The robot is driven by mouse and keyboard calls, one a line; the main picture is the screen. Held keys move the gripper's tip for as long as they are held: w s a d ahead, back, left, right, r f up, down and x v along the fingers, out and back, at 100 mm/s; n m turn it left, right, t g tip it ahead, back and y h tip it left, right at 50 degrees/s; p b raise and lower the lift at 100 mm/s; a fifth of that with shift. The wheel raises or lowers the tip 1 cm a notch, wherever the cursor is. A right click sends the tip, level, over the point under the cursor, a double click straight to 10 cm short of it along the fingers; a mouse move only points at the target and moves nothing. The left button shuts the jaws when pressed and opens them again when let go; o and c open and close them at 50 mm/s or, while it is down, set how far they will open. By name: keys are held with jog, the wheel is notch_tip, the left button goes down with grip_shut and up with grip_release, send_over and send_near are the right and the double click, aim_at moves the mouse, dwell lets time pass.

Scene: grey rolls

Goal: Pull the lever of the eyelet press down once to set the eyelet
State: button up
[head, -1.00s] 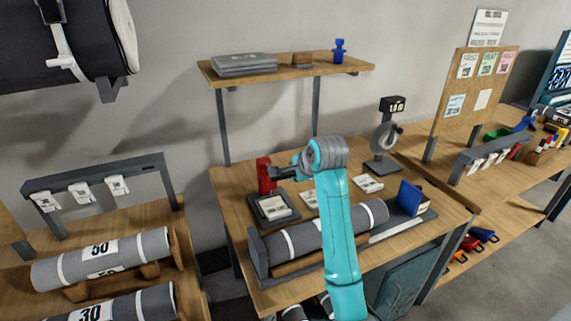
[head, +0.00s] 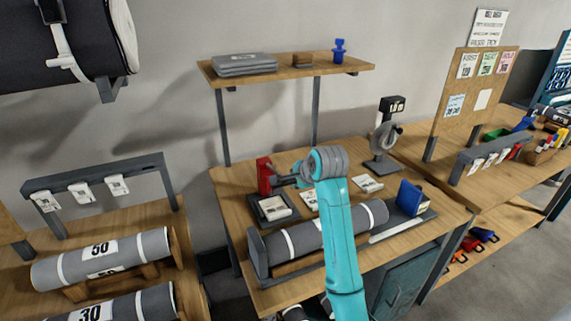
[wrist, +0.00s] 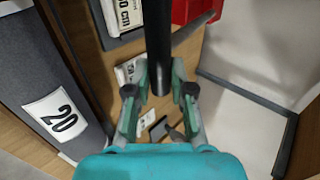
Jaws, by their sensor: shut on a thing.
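The eyelet press has a red body (head: 264,176) and stands at the back left of the middle bench. It also shows at the top of the wrist view (wrist: 192,10). Its dark lever (head: 284,181) points out to the right from the red body. In the wrist view the lever is a black bar (wrist: 158,35) running down between my fingers. My gripper (wrist: 160,88) is shut on the lever near its free end. The dark press base (head: 257,212) holds a pale printed card (head: 274,207). The eyelet itself cannot be made out.
A grey roll (head: 300,237) labelled 20 in the wrist view lies in a cradle in front of the press. A dial gauge stand (head: 383,140) is at the back right. A wooden shelf (head: 290,70) hangs above. Pale cards (head: 367,183) lie on the bench.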

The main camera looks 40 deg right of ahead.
jog(key=shift+f, duration=0.2)
jog(key=shift+s+f, duration=0.15)
jog(key=shift+f, duration=1.7)
jog(key=o, duration=0.8)
